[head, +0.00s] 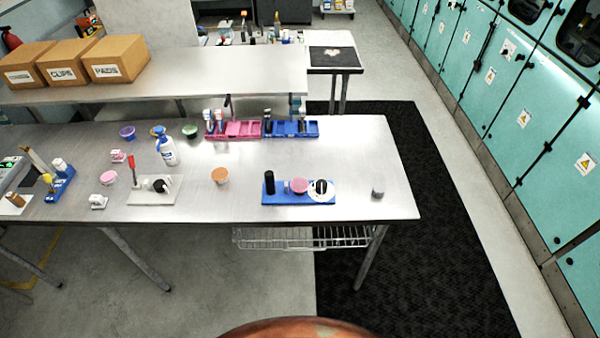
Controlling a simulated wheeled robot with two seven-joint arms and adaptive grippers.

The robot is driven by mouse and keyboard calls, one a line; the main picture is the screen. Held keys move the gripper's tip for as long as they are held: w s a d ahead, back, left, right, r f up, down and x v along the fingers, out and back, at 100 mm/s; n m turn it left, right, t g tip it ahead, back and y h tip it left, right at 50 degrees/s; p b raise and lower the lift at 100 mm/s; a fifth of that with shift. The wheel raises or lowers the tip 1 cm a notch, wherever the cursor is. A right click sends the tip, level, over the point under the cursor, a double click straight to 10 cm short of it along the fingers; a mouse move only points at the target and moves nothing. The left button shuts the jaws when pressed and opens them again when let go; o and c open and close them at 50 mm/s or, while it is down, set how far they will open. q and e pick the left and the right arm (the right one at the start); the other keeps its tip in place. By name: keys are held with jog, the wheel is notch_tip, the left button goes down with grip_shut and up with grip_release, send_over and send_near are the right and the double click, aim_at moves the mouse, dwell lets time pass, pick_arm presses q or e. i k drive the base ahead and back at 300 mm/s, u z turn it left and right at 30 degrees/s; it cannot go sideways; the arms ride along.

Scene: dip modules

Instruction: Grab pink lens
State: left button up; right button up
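No object is clear enough to be named a pink lens for certain. A round pink piece (299,185) sits on the blue tray (270,198) at the middle front of the metal table, between a black cylinder (269,182) and a white disc with a black centre (319,188). Another round pink piece (108,177) lies on the table at the left. A small pink-topped item (118,156) is behind it. Neither of my grippers is in view.
The metal table (365,150) also holds an orange cup (220,175), a white-and-blue bottle (166,150), a pale board (140,195), pink (236,130) and blue (294,129) racks and a grey cylinder (378,187). Boxes (114,60) stand behind. The table's right part is mostly clear.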

aim_at(299, 185)
jog(key=u, duration=0.55)
jog(key=k, duration=1.3)
jog(key=z, duration=0.2)
jog(key=i, duration=1.7)
jog(key=u, duration=0.7)
